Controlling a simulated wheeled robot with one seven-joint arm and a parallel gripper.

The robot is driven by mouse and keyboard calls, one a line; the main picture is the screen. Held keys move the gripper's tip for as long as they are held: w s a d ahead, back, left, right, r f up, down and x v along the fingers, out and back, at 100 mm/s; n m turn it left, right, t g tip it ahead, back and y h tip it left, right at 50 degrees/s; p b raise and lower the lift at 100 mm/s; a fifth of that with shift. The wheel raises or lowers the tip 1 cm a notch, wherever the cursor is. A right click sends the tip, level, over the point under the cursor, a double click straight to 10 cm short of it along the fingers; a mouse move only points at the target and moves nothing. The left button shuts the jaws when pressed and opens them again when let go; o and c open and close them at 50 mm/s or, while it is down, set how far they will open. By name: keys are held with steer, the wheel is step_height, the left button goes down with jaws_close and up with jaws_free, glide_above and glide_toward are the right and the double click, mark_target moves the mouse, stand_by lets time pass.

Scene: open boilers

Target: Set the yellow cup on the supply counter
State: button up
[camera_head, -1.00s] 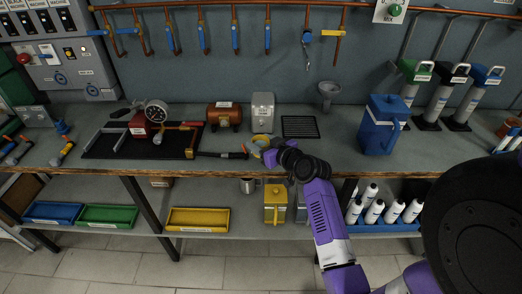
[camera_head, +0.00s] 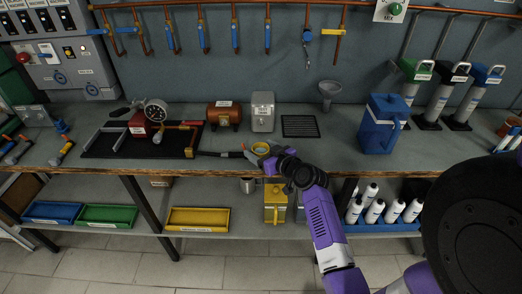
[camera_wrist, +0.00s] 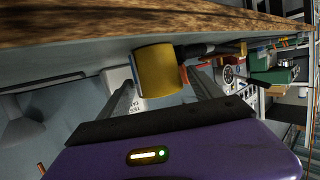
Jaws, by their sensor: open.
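The yellow cup (camera_head: 260,148) is near the front edge of the long grey counter (camera_head: 345,150), left of the blue jug. In the wrist view the cup (camera_wrist: 158,70) lies ahead of my gripper (camera_wrist: 160,88), between the lines of its two fingers. The fingers are spread, with gaps beside the cup, so my gripper is open. The cup appears to rest on the counter, close to its wooden edge (camera_wrist: 100,25). In the head view my gripper (camera_head: 268,159) is at the cup's front right, and its fingers are mostly hidden.
A hose end (camera_head: 228,154) lies just left of the cup. A silver box (camera_head: 263,112) and a black grate (camera_head: 300,126) stand behind it. A blue jug (camera_head: 380,125) stands to the right. A lower shelf holds a yellow container (camera_head: 275,205) and white bottles (camera_head: 376,210).

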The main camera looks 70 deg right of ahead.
steer(key=shift+r, duration=0.15)
steer(key=b+v, duration=0.2)
steer(key=v, duration=1)
steer(key=s+a+f+n+y, duration=0.1)
steer(key=a+f, duration=0.2)
steer(key=a, duration=0.6)
steer(key=s+a+f+y, duration=0.1)
steer(key=a+f, duration=0.1)
steer(key=a, duration=0.8)
steer(key=s+a+r+n+t+y, duration=0.1)
steer(key=s+a+r+n+y, duration=0.1)
steer(key=a, duration=0.6)
steer(key=s+a+r+n+t+y, duration=0.1)
steer(key=s+a+r+n+y, duration=0.2)
steer(key=s+a+r, duration=0.3)
steer(key=s+a, duration=0.3)
steer(key=shift+a+y, duration=0.25)
steer(key=shift+y, duration=0.15)
